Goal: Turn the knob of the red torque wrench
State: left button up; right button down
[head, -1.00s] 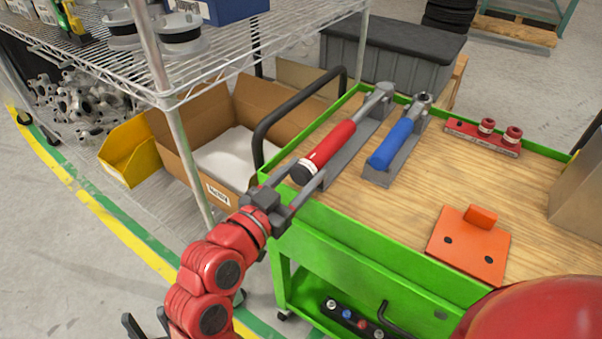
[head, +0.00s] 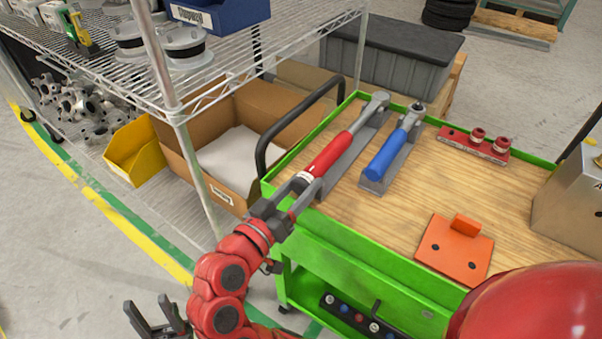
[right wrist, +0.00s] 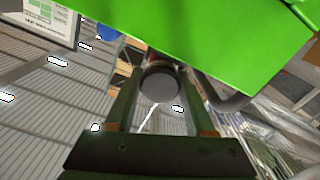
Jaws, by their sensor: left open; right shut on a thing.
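The red torque wrench (head: 329,156) lies in a grey holder along the left side of the wooden cart top, its metal head at the far end. My right gripper (head: 304,184) is at the wrench's near end, its fingers closed on the dark knob there. In the right wrist view the knob's round dark end (right wrist: 160,83) sits between the two fingers of the right gripper (right wrist: 163,100). In the head view the fingers and wrist partly hide the knob. My left gripper (head: 155,318) is open and empty at the bottom left, over the floor, away from the cart.
A blue wrench (head: 388,156) lies in its holder just right of the red one. The green cart (head: 345,233) also bears a red block with knobs (head: 474,145), an orange plate (head: 455,252) and a metal box (head: 570,205). A wire shelf (head: 250,52) stands left.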

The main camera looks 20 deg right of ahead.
jog(key=n+p, duration=0.3)
jog(key=shift+r, duration=0.25)
jog(key=shift+f+n+p, duration=0.2)
jog(key=shift+n+p, duration=0.5)
jog(key=shift+p, duration=0.2)
jog(key=shift+c, duration=1.2)
grip_release()
jog(key=shift+f, duration=0.15)
